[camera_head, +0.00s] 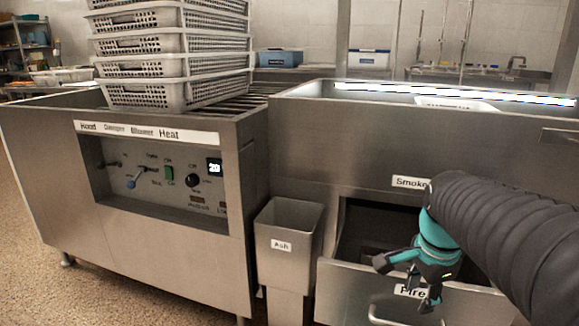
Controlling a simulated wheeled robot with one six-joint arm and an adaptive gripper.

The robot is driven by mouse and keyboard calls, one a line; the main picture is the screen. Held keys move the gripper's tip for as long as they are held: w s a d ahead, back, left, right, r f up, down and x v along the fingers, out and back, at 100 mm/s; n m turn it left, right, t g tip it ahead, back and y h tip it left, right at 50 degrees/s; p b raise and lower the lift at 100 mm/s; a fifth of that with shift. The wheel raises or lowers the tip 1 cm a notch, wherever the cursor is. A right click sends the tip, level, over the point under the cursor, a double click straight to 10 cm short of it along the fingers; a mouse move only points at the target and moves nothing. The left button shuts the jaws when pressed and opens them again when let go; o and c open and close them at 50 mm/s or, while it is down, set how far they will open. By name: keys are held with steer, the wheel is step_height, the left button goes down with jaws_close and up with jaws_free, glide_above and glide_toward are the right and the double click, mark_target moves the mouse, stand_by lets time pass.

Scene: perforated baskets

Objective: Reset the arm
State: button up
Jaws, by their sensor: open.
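My arm comes in from the right edge in a dark ribbed sleeve. My gripper (405,284), teal and dark grey, hangs at its end. Its fingers are open and spread, pointing down and left, with nothing seen between them. In the picture it overlaps the front of the drawer labelled "Fire" (335,285) and hides part of that label. I cannot tell whether it touches the drawer. The drawer stands partly open, with a dark inside and a metal handle (378,313) below the gripper.
A steel unit with a control panel (165,183) stands at left, with stacked perforated baskets (148,95) on top. An "Ash" bin (288,228) stands between it and the steel smoker (400,140) at right. The floor (30,260) at the left is clear.

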steer(key=s+a+r+n+t+p, duration=0.3)
steer(key=s+a+r+n+p, duration=0.4)
steer(key=n, duration=0.9)
steer(key=s+a+p, duration=0.1)
steer(key=s+a, duration=0.2)
steer(key=shift+s+y, duration=0.15)
steer(key=shift+y, duration=0.25)
